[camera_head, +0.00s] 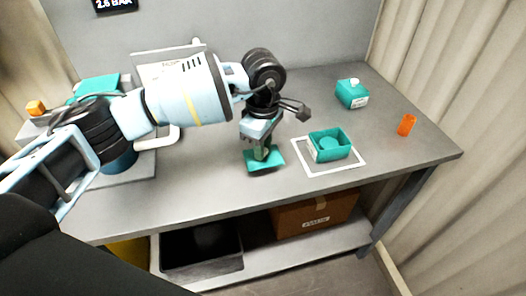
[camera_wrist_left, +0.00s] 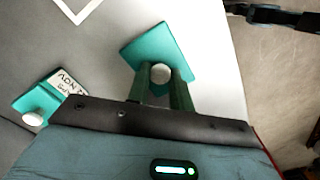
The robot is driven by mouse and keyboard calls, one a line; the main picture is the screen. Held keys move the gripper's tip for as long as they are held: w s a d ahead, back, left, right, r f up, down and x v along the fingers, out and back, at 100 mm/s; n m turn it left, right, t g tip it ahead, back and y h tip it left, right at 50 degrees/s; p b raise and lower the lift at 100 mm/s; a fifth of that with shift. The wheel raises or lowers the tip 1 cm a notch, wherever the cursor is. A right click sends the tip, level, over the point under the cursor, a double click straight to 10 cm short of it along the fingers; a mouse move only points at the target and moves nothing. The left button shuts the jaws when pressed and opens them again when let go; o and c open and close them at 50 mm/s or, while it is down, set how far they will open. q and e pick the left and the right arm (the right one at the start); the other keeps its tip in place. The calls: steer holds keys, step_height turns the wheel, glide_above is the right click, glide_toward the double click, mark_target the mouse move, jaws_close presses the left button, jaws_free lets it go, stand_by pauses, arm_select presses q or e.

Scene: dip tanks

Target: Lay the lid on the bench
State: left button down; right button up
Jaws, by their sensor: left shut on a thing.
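The lid (camera_head: 277,160) is a teal square plate with a white knob. My left gripper (camera_head: 262,151) is shut on its knob, with the fingers pointing down. In the left wrist view the lid (camera_wrist_left: 150,44) spreads out beyond the fingertips (camera_wrist_left: 161,76), with the knob between them. The lid is over the front middle of the bench (camera_head: 215,185), left of the open teal box. A dark shadow lies close under it; I cannot tell whether it touches the bench. My right gripper is not in view.
An open teal box (camera_head: 317,153) stands inside a white square outline (camera_head: 357,166). A closed teal box (camera_head: 351,98) with a white knob stands at the back right. An orange item (camera_head: 406,125) is near the right edge. A cardboard box (camera_head: 313,213) and a black bin (camera_head: 201,262) are below.

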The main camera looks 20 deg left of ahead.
arm_select(q)
steer(key=shift+d+f, duration=0.1)
steer(key=shift+f, duration=1.1)
steer(key=shift+f, duration=0.15)
steer(key=c, duration=1.2)
jaws_free()
steer(key=shift+c, duration=0.2)
step_height(320, 180, up, 12)
